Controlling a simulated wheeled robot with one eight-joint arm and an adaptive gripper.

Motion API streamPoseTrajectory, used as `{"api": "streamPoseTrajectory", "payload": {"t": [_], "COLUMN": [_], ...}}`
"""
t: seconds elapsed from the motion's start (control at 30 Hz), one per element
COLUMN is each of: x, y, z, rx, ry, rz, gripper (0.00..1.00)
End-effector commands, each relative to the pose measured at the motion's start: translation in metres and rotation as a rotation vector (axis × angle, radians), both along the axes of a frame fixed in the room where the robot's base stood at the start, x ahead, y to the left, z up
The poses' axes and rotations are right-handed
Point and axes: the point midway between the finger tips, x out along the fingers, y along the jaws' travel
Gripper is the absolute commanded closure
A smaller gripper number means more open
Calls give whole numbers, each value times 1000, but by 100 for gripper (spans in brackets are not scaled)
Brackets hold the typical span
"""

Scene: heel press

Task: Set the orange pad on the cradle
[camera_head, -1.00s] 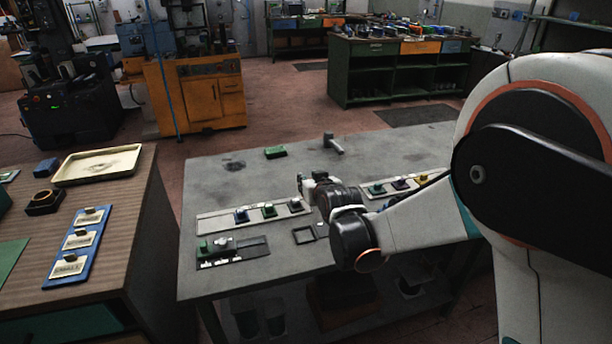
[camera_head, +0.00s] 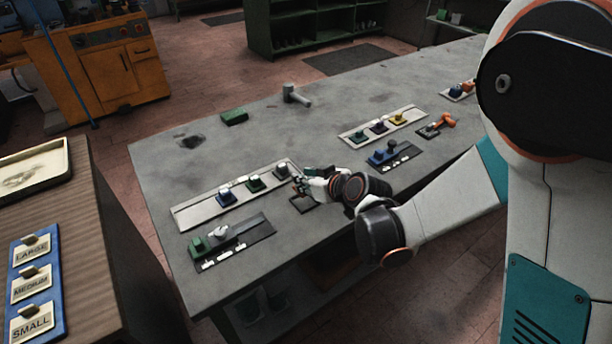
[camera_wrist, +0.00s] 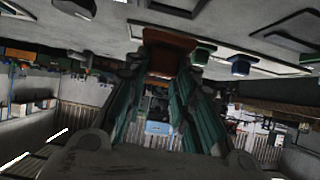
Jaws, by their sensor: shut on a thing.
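My gripper (camera_head: 303,186) is over the front middle of the grey table, near a small dark square frame (camera_head: 302,205). In the wrist view, its fingers (camera_wrist: 165,85) are closed around an orange-brown pad (camera_wrist: 169,40) at their tips. The pad is hard to make out in the head view. I cannot tell for sure which fixture is the cradle. A dark plate with a green block (camera_head: 232,240) lies at front left. A similar plate with a blue block (camera_head: 394,156) lies to the right of my gripper. A third has an orange part (camera_head: 440,123).
A pale strip (camera_head: 196,212) holds several knobbed blocks, and another strip (camera_head: 356,136) lies farther right. A green block (camera_head: 234,117) and a grey hammer-like tool (camera_head: 295,95) lie behind. The table's back left is mostly clear. A wooden bench (camera_head: 98,245) stands left.

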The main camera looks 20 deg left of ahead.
Motion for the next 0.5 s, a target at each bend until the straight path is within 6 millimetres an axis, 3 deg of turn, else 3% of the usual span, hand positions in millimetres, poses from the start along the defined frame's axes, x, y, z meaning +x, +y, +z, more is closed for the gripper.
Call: {"api": "streamPoseTrajectory", "payload": {"t": [0.5], "x": [0], "y": [0], "z": [-39], "rx": [0], "ry": [0], "rz": [-1], "gripper": [100]}}
